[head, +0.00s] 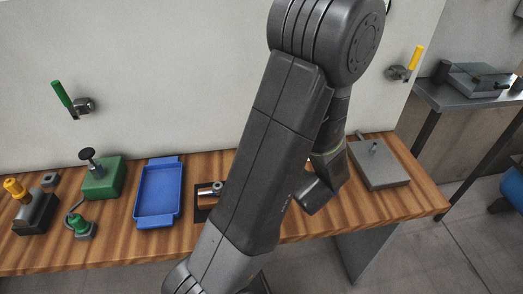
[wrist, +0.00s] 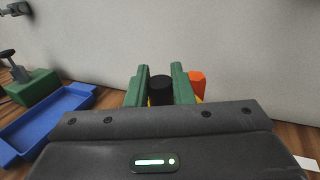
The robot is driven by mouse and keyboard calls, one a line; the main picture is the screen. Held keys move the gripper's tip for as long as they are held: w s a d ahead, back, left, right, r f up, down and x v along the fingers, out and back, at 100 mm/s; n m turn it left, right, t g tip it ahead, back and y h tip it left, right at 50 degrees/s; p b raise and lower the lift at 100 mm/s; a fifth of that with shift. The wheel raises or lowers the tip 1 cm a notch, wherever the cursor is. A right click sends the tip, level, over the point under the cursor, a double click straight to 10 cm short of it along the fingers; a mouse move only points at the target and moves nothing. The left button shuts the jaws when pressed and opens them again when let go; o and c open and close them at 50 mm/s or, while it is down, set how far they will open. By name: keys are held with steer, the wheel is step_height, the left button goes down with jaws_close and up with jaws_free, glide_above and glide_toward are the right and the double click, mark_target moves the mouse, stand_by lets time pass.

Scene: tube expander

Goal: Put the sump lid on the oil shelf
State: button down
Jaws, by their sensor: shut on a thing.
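In the wrist view, my gripper (wrist: 160,88) has green fingers shut on a black round-topped piece (wrist: 161,91). Most of that piece is hidden by the fingers and the gripper body, so I cannot tell its full shape or whether it is the sump lid. In the head view my arm hides the fingertips. A grey metal shelf (head: 432,98) stands behind the bench at the right, with a dark cylinder (head: 441,71) and a grey box (head: 478,80) on it. I cannot tell whether it is the oil shelf.
The wooden bench (head: 110,258) holds a blue tray (head: 158,195), a green block with a black knob (head: 102,178), a copper tube (head: 207,194) and a grey plate (head: 383,175). An orange part (wrist: 197,80) is close behind the right finger. A white wall (head: 180,70) backs the bench.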

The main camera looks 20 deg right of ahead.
steer(key=shift+r, duration=3.05)
